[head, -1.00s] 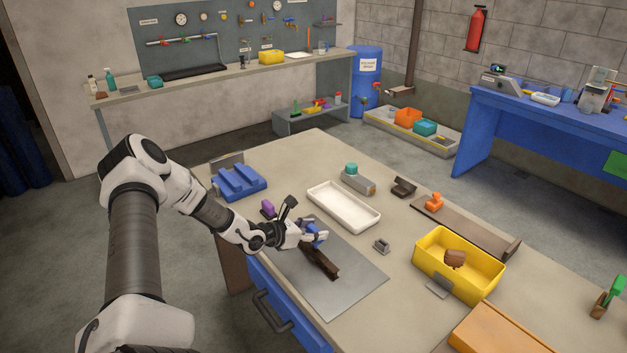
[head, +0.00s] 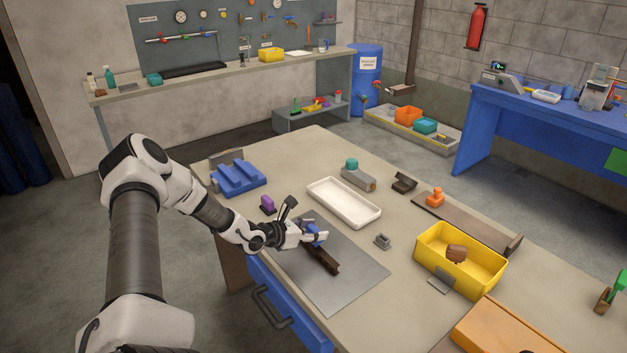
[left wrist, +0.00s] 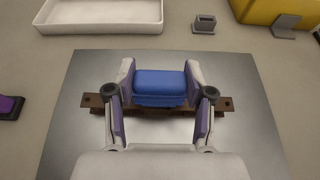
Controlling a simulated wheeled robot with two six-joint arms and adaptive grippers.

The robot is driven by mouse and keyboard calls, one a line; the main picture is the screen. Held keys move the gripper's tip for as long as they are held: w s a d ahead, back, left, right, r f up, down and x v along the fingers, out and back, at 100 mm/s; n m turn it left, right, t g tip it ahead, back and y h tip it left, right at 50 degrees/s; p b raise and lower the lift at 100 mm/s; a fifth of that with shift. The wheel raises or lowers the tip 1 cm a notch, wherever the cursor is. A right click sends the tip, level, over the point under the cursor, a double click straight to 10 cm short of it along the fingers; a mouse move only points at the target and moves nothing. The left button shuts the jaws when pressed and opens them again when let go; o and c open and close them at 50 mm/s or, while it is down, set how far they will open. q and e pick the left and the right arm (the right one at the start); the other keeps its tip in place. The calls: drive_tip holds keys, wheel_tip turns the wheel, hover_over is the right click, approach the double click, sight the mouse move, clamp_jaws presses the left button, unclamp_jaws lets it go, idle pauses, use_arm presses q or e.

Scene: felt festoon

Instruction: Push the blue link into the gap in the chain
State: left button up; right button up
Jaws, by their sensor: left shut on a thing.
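The blue link (left wrist: 160,86) is a rounded block between the two purple-padded fingers of my left gripper (left wrist: 160,100). The gripper is shut on it. In the head view the left gripper (head: 318,234) holds the blue link (head: 313,229) over the dark brown chain (head: 322,259). In the left wrist view the chain (left wrist: 92,101) runs left to right beneath the link, and its ends show beyond both fingers. The fingers and link hide the chain's middle and the gap, so I cannot tell if the link is seated. My right gripper is not in view.
The chain lies on a grey mat (head: 352,281). A white tray (head: 345,212), a purple piece (head: 267,204) and a small grey block (head: 383,242) are nearby. A yellow bin (head: 487,275) stands to the right. A blue stepped block (head: 239,180) sits at the back left.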

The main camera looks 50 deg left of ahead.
use_arm(q)
drive_tip(key=shift+f+b, duration=0.45)
drive_tip(key=shift+f, duration=0.2)
drive_tip(key=o, duration=1.2)
